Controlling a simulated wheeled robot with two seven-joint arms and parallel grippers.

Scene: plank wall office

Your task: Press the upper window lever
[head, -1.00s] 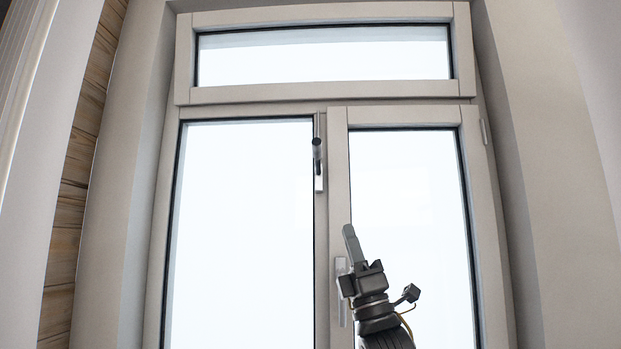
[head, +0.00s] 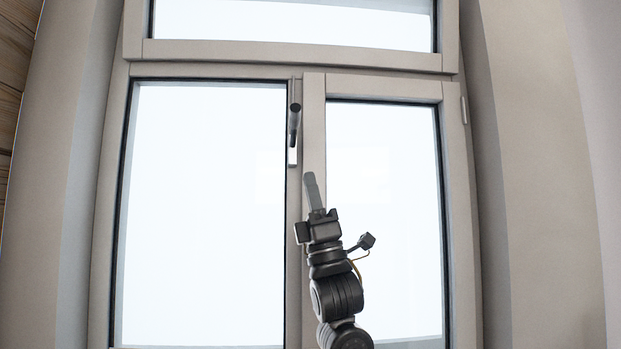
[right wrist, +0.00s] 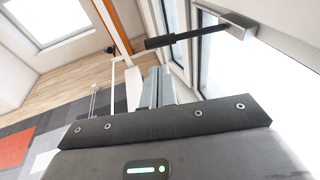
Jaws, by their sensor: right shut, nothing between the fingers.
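The upper window lever (head: 294,122) is a dark handle on a pale metal plate on the middle window post. It also shows in the right wrist view as a dark bar (right wrist: 185,39) on a silver mount, beyond the fingertips. My right gripper (head: 310,177) points upward, a little below and to the right of the lever in the head view. Its fingers (right wrist: 158,85) are shut with nothing between them, and they appear apart from the lever. My left gripper is not in view.
The window frame (head: 314,110) has two tall panes below a wide upper pane (head: 295,22). Pale walls (head: 545,170) flank the recess. The right wrist view shows a wooden floor (right wrist: 60,85) and a patterned carpet (right wrist: 30,140).

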